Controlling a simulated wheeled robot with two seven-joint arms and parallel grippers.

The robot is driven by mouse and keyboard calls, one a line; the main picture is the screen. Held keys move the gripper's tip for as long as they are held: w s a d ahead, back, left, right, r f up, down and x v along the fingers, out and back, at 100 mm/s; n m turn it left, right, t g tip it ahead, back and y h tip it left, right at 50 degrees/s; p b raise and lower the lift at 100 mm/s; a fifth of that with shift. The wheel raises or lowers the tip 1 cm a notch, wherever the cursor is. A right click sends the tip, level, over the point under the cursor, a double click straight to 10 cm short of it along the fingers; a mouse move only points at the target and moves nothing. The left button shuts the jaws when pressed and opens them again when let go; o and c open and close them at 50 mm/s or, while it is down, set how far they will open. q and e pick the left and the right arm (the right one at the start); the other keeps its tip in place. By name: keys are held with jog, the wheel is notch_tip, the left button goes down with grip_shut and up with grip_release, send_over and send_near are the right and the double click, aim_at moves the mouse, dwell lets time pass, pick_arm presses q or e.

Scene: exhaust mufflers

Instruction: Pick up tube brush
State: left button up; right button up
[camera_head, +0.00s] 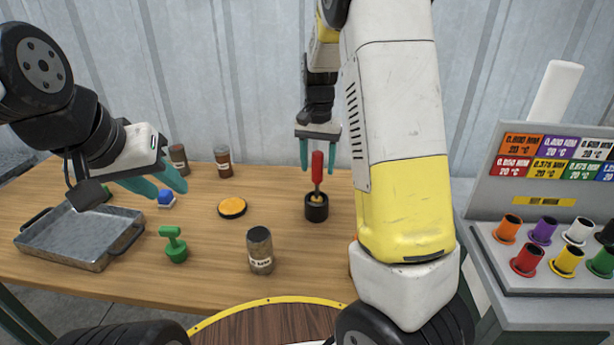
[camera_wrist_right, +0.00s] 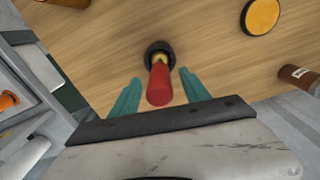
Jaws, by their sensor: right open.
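The tube brush (camera_head: 317,170) has a red handle and stands upright in a small black cup (camera_head: 317,208) on the wooden table. In the right wrist view its red handle (camera_wrist_right: 159,84) points toward the camera, with the black cup (camera_wrist_right: 159,50) behind it. My right gripper (camera_head: 319,154) is open, its teal fingers on either side of the red handle. In the right wrist view both fingers (camera_wrist_right: 158,92) stand apart from the handle with gaps on each side. My left gripper (camera_head: 158,184) is over the left of the table; its fingers are apart and hold nothing visible.
A metal tray (camera_head: 80,240), a green stamp-like tool (camera_head: 175,245), an orange-topped disc (camera_head: 232,207) and a labelled jar (camera_head: 260,251) are on the table. Two brown jars stand at the back. A grey station (camera_head: 545,230) with coloured cups is at right.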

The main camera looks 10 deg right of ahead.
notch_tip(320, 180, down, 2)
jog(key=shift+f, duration=0.1)
jog(key=shift+c, duration=0.2)
grip_shut()
